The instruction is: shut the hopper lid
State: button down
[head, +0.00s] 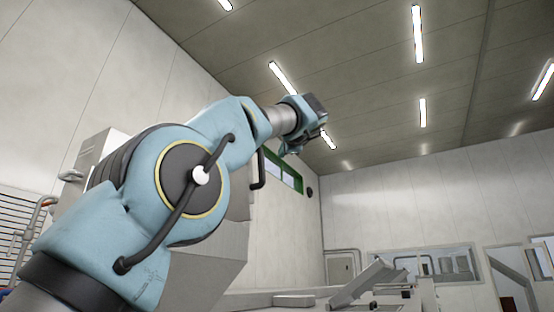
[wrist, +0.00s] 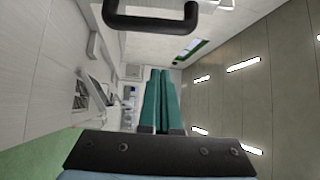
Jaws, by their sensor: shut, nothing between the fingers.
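The hopper (head: 205,275) is a large light grey metal body on the left of the head view, mostly hidden behind my arm. A light panel, apparently its lid (head: 238,205), stands above the body with a black bar handle (head: 259,170) on its right side. My arm hides much of the panel, so I cannot tell its exact angle. In the wrist view a dark bar handle (wrist: 150,22) crosses the top, apart from my fingers. My gripper (wrist: 161,72) shows two teal fingers pressed together, empty. In the head view it is raised above and right of the handle.
Pipes and a valve (head: 35,220) stand at the far left. A slanted grey machine (head: 365,283) and low equipment lie at the lower right, before a wall with windows (head: 440,263) and a doorway. The air right of my gripper looks clear up to the lit ceiling.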

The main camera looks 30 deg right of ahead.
jog(key=p+x, duration=0.6)
jog(key=x, duration=0.3)
jog(key=shift+s+a+f+b, duration=0.1)
jog(key=shift+s+a, duration=0.05)
jog(key=shift+a, duration=0.5)
jog(key=shift+s+a+f+b, duration=0.1)
jog(key=shift+s+a, duration=0.05)
jog(key=shift+a, duration=0.45)
jog(key=shift+s+a+f+b, duration=0.1)
jog(key=shift+s+a+f, duration=0.1)
jog(key=shift+a, duration=0.45)
